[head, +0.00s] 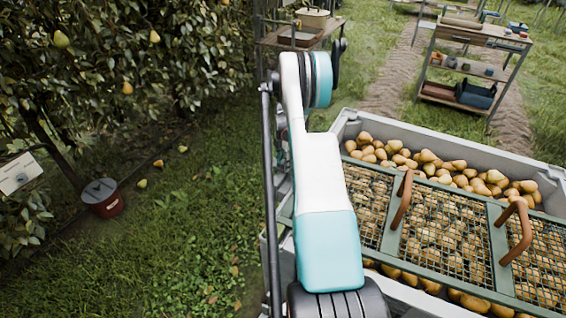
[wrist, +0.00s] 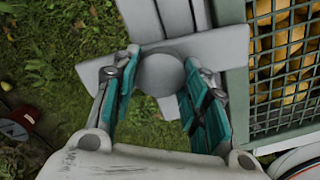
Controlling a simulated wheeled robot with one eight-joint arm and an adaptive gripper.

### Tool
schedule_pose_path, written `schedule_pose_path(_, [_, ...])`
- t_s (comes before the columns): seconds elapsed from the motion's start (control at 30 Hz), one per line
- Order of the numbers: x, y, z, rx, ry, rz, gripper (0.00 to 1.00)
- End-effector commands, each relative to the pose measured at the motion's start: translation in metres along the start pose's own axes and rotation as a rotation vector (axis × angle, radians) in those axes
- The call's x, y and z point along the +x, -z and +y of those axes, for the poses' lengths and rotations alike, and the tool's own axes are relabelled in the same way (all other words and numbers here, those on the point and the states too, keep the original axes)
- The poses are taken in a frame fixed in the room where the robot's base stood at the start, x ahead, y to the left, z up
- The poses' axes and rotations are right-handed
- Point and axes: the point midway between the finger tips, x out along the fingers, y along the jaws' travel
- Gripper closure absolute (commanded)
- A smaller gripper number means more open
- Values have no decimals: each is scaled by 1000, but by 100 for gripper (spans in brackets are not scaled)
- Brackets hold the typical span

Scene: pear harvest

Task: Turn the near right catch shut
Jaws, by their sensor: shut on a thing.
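A pale grey catch (wrist: 160,75) with a round hub and a crossbar shows in the wrist view, beside the edge of the mesh lid (wrist: 250,95). My gripper (wrist: 164,66) has its teal-padded fingers on either side of the hub and is shut on it. The bar reaches out past both fingers, lying nearly crosswise in the picture. In the head view my own arm hides the gripper and this catch. The green-framed lid (head: 393,240) lies across the grey bin (head: 440,130).
Pears (head: 440,165) fill the bin, and two brown handles (head: 402,200) stand up from the lid. A red bucket (head: 103,198) stands on the grass at left, near a pear tree (head: 110,60). A shelf table (head: 470,65) stands behind the bin. Grass left of my arm is mostly open.

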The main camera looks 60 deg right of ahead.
Motion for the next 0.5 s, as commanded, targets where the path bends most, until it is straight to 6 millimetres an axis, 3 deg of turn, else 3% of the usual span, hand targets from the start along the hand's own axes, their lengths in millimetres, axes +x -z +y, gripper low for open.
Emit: schedule_pose_path(0.5, [0, 1, 0, -83, -1, 0, 100])
